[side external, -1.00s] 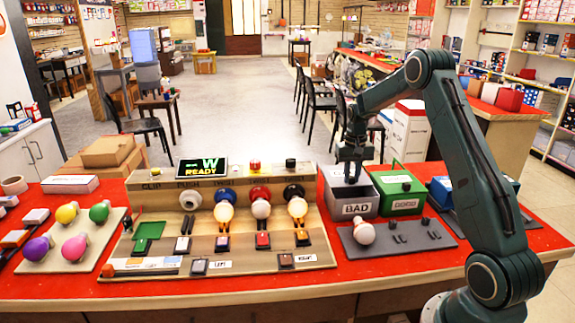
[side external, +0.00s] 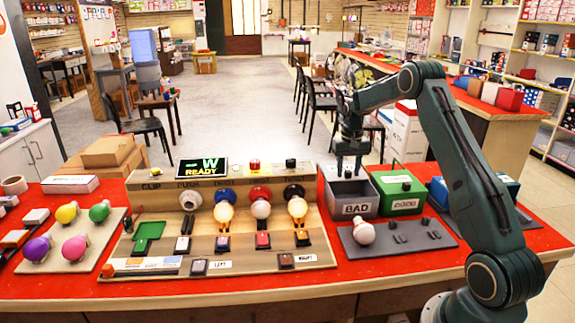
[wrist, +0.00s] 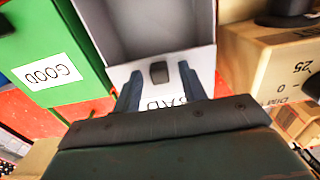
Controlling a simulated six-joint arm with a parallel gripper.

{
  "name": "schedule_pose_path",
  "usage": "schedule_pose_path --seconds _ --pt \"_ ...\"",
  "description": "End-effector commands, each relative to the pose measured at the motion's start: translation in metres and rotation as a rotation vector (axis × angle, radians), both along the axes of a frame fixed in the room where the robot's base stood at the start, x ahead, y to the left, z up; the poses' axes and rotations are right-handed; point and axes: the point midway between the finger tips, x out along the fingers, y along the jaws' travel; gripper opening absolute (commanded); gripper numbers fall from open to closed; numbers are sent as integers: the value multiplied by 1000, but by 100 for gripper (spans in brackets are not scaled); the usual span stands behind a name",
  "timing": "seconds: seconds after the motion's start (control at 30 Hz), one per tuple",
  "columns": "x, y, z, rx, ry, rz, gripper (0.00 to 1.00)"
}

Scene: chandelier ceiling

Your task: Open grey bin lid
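The grey bin (side external: 359,208) labelled BAD stands on the red table, right of the console. Its top appears open, with the hollow inside showing in both views; the wrist view shows its pale grey rim (wrist: 205,62). A small dark knob (wrist: 158,72) sits by the bin's edge, between my fingertips with a gap on each side. How the lid itself lies is hard to tell. My gripper (side external: 349,174) is above the bin's back part, pointing down, fingers apart and holding nothing. It also shows in the wrist view (wrist: 160,88).
A green bin (side external: 404,205) labelled GOOD stands close on the right. The wooden console (side external: 140,190) with bulbs and sockets is close on the left. A dark grey tray (side external: 420,244) with a white bulb (side external: 363,232) lies in front. Red table (side external: 365,268) is clear nearer the front edge.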

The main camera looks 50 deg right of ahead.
Motion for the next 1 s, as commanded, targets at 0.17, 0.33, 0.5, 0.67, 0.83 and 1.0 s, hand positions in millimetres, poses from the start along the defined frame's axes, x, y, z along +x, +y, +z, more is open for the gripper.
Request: schedule_pose_path --seconds 0.17,0.33,0.5,0.67,0.83,1.0 --pt "0 0 -1 1 1 0 42" --pt "0 0 3 1 1 0 42" --pt "0 0 17 -1 -1 0 42" --pt "0 0 38 -1 -1 0 42" --pt "0 0 67 -2 -2 0 42" --pt "0 0 96 -1 -1 0 42"
